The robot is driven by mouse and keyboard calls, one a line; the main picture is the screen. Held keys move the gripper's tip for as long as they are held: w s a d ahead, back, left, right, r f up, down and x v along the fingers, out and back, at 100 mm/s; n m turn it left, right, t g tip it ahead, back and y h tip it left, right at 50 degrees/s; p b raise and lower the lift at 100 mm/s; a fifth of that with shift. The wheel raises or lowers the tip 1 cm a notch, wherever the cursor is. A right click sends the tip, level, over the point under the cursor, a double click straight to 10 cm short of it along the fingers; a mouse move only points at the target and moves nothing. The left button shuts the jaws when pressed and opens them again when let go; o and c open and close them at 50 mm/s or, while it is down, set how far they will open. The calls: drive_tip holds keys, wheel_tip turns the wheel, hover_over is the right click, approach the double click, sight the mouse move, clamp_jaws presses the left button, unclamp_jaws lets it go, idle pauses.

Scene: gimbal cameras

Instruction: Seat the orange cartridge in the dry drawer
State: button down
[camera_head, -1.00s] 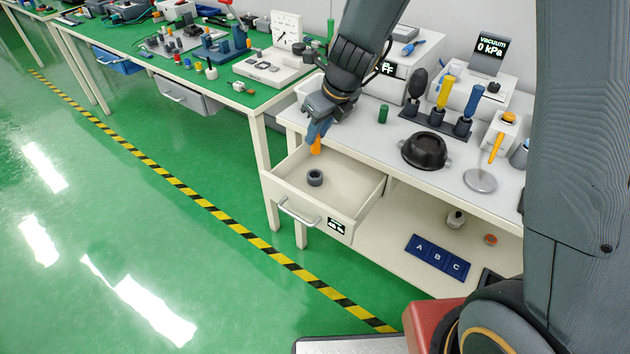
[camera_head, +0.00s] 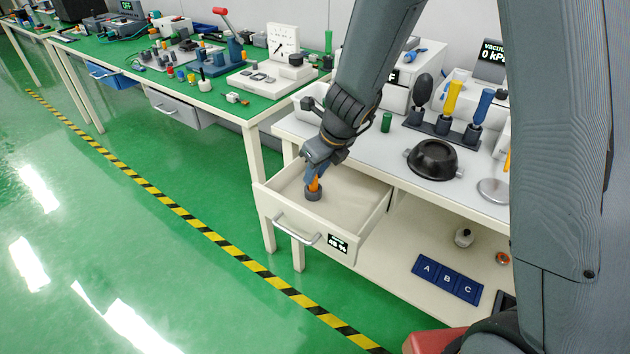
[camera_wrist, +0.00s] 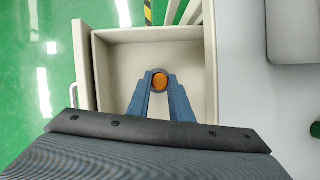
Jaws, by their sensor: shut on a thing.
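The orange cartridge (camera_head: 314,185) is held upright between the fingers of my gripper (camera_head: 315,180), inside the open dry drawer (camera_head: 345,208). Its lower end is at the dark ring-shaped seat (camera_head: 313,195) on the drawer floor. In the wrist view the cartridge's round orange top (camera_wrist: 159,83) shows between my blue-grey fingertips (camera_wrist: 160,84), with the dark rim of the seat (camera_wrist: 158,71) around it. I cannot tell how deep the cartridge sits, since the fingers and ring hide its lower part.
The white bench (camera_head: 390,155) beside the drawer carries a green cylinder (camera_head: 387,121), a black bowl (camera_head: 433,158) and a rack of handled tools (camera_head: 444,128). A blue A-B-C tray (camera_head: 447,279) lies on the lower shelf. The rest of the drawer floor is clear.

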drive_tip(key=shift+f+b, duration=0.3)
drive_tip(key=shift+f, duration=0.4)
drive_tip(key=shift+f, duration=0.1)
drive_tip(key=c, duration=1.6)
unclamp_jaws()
drive_tip(key=p+v, duration=0.5)
drive_tip(key=v, duration=0.7)
drive_tip(key=shift+p, duration=0.4)
drive_tip(key=s+d+r+n+g+h, duration=0.1)
drive_tip(key=s+d+n, duration=0.3)
drive_tip(key=n, duration=0.5)
drive_tip(key=s+d+n+g+h, duration=0.1)
drive_tip(key=s+d+n, duration=0.4)
drive_tip(key=s+n, duration=0.3)
drive_tip(key=s+d+r+n+g, duration=0.1)
drive_tip(key=s+d+n, duration=0.3)
drive_tip(key=n, duration=0.6)
drive_tip(key=shift+s+d+r+n+h, duration=0.15)
drive_tip(key=shift+s+n+h, duration=0.05)
drive_tip(key=shift+s, duration=0.5)
drive_tip(key=shift+s+d+r+n+h, duration=0.15)
drive_tip(key=shift+s+n+h, duration=0.05)
drive_tip(key=shift+s, duration=0.45)
